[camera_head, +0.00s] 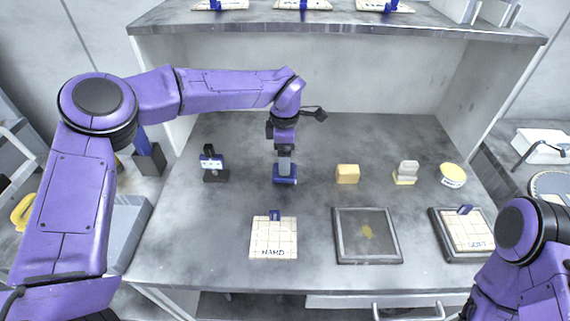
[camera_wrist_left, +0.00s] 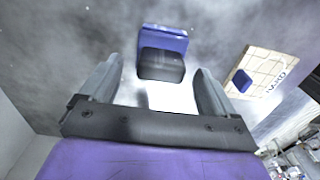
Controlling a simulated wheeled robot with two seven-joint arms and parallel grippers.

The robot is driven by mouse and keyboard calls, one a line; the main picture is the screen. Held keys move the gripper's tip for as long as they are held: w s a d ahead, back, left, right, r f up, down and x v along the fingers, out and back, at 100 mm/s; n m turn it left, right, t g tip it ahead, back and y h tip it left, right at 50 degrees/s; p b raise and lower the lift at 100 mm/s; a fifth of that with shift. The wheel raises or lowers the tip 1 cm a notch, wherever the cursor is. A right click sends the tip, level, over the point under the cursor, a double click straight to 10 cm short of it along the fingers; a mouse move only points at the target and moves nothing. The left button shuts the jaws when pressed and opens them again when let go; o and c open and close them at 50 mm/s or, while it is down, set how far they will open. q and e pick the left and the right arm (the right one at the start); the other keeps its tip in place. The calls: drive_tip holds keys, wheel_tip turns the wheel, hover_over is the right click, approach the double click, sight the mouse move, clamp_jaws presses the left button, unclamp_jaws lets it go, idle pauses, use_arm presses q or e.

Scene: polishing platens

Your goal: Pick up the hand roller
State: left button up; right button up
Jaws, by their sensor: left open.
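A blue piece with a dark grey block-like part, which looks like the hand roller (camera_head: 285,180), stands on the grey bench; its upper part is hidden by my gripper in the head view. In the left wrist view the roller (camera_wrist_left: 163,42) lies ahead of the gap between the fingers, its dark part nearer. My left gripper (camera_head: 285,157) points down directly above it. In the wrist view its two fingers (camera_wrist_left: 157,88) are wide apart, with nothing held. I cannot tell whether they touch the roller. My right arm shows at the lower right, its gripper out of view.
A small black stand with a blue-white face (camera_head: 213,164) is left of the roller. A yellow block (camera_head: 347,174), a pale block on a base (camera_head: 406,171) and a yellow-topped tub (camera_head: 453,175) stand right. In front are a tiled HARD plate (camera_head: 262,240), an empty framed tray (camera_head: 337,240) and another tiled plate (camera_head: 470,233).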

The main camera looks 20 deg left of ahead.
use_arm(q)
wheel_tip(320, 180, down, 2)
drive_tip(key=shift+s+f, duration=0.1)
drive_tip(key=shift+s, duration=0.05)
drive_tip(key=c, duration=1.3)
use_arm(e)
drive_tip(key=shift+r, duration=0.4)
use_arm(q)
wheel_tip(320, 180, up, 3)
drive_tip(key=shift+f+b, duration=0.1)
drive_tip(key=shift+b, duration=0.25)
drive_tip(key=shift+s+d+r+b, duration=0.1)
drive_tip(key=shift+s+r+b, duration=0.7)
drive_tip(key=shift+s+r, duration=1.2)
drive_tip(key=shift+s+r+b, duration=0.75)
drive_tip(key=shift+s+r, duration=0.7)
drive_tip(key=shift+s, duration=1.2)
drive_tip(key=shift+s+d+r+b, duration=0.1)
drive_tip(key=shift+s+r+b, duration=0.7)
drive_tip(key=shift+s+r, duration=1.2)
use_arm(e)
drive_tip(key=shift+f, duration=2.7)
